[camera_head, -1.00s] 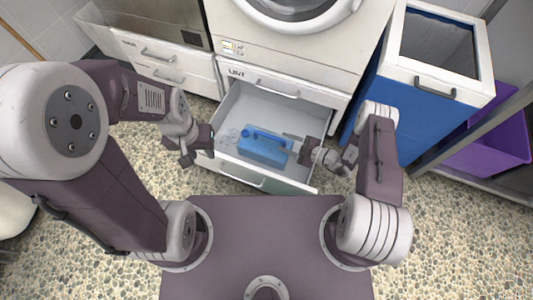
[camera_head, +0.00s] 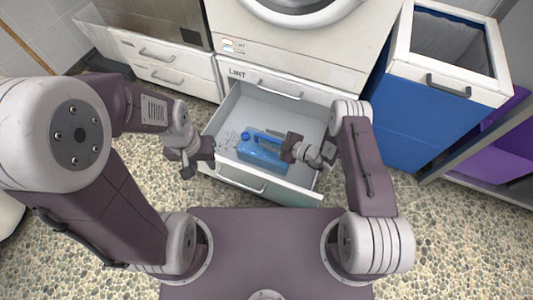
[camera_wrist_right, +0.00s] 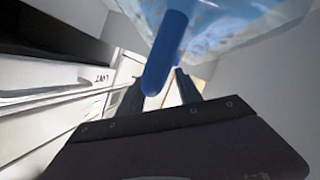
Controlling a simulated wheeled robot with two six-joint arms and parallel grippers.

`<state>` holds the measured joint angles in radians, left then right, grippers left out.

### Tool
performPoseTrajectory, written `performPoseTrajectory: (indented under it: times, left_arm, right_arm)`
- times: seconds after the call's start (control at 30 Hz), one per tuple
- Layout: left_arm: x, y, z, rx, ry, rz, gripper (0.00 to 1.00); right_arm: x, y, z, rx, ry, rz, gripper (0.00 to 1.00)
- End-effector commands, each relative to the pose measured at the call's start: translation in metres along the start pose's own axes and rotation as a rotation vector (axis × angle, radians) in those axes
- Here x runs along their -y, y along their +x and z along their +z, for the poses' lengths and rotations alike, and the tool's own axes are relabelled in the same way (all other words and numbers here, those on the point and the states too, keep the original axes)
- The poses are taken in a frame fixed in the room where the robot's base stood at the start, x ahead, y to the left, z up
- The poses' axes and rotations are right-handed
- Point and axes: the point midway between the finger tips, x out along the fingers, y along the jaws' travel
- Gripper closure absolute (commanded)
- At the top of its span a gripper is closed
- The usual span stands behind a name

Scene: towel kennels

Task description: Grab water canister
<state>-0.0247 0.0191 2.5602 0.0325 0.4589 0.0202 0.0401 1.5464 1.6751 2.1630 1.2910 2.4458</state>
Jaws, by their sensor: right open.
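The water canister (camera_head: 257,152) is a translucent blue jug with a darker blue handle and cap. It lies in the open drawer (camera_head: 241,178). My right gripper (camera_head: 285,146) is over the drawer at the canister's right end. In the right wrist view the canister's blue handle (camera_wrist_right: 165,52) runs between the open fingers of my right gripper (camera_wrist_right: 160,85), and its pale body (camera_wrist_right: 235,25) fills the top right. I cannot tell whether a finger touches the handle. My left gripper (camera_head: 197,168) is open and empty beside the drawer's left side.
The white washer (camera_head: 300,45) stands behind the drawer. A blue bin with a white frame (camera_head: 410,110) stands right of the drawer, close to my right arm. White cabinet drawers (camera_head: 165,65) are at the left. Pebbled floor is open on both sides.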

Motion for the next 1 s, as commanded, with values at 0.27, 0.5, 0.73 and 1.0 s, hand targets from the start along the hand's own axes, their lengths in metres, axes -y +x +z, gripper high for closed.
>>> performPoseTrajectory:
  times: [0.27,0.5,0.73,1.0]
  left_arm:
    - [-0.0001,-0.0015,-0.0003,-0.001,0.0,0.0,0.64]
    - [-0.0001,-0.0015,-0.0003,-0.001,0.0,0.0,0.64]
    - [-0.0001,-0.0014,-0.0003,0.0,0.0,0.0,0.64]
    - [0.0,-0.0014,-0.0003,0.0,0.0,0.0,0.64]
  right_arm:
    - [-0.0008,-0.0008,-0.0008,0.0,0.0,0.0,0.95]
    - [-0.0007,-0.0009,-0.0006,0.0,0.0,0.0,1.0]
    - [-0.0005,-0.0009,-0.0006,0.0,0.0,0.0,1.0]
    - [-0.0004,-0.001,-0.0005,0.001,0.0,0.0,1.0]
